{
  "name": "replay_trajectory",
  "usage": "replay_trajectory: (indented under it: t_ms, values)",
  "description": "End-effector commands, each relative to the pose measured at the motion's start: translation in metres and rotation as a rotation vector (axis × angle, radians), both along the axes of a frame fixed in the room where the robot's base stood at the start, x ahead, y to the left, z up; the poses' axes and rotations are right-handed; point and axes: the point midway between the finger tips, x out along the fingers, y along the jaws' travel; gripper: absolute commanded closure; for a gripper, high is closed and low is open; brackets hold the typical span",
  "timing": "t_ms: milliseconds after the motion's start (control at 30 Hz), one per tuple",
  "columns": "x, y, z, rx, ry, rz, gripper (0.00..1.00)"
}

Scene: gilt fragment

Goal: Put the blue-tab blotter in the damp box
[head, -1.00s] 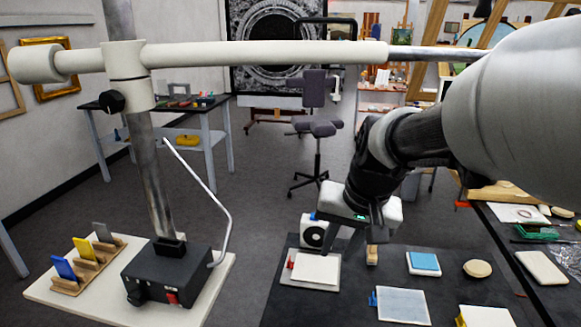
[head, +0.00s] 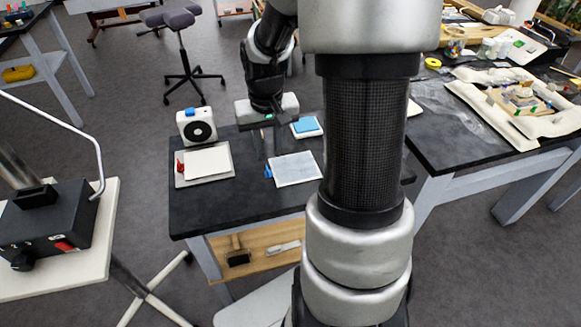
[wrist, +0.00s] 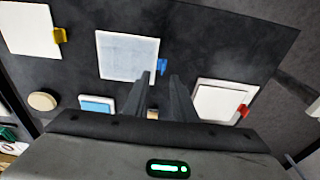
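The blue-tab blotter (head: 296,169) is a pale, faintly lined sheet lying flat on the dark table, its blue tab on its left edge. In the wrist view the blotter (wrist: 127,55) lies ahead of my fingers, with the tab (wrist: 163,66) just beyond and between the fingertips. My gripper (wrist: 160,78) is open and empty, pointing down over the table. In the head view my gripper (head: 266,153) is beside the blotter's tab side. I cannot pick out a damp box with certainty.
A red-tab white sheet (head: 206,162) lies on a pale board left of the blotter. A small fan-like white box (head: 197,126) and a light-blue pad (head: 307,126) are behind. The wrist view shows a yellow-tab sheet (wrist: 30,30) and round beige disc (wrist: 43,101). A black device (head: 48,222) stands left.

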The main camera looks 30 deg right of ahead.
Motion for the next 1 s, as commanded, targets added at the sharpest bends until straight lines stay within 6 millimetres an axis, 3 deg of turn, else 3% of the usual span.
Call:
replay_trajectory:
  t_ms: [200, 500, 800, 967, 1000]
  values:
    - [0.001, 0.001, -0.016, 0.001, 0.001, 0.001, 0.75]
    - [0.007, 0.004, -0.057, 0.002, 0.003, 0.002, 0.75]
    - [0.008, 0.003, -0.060, 0.001, -0.001, 0.001, 0.75]
    - [0.008, 0.003, -0.060, 0.001, 0.000, 0.001, 1.00]
    - [0.008, 0.003, -0.060, 0.001, 0.000, 0.001, 1.00]
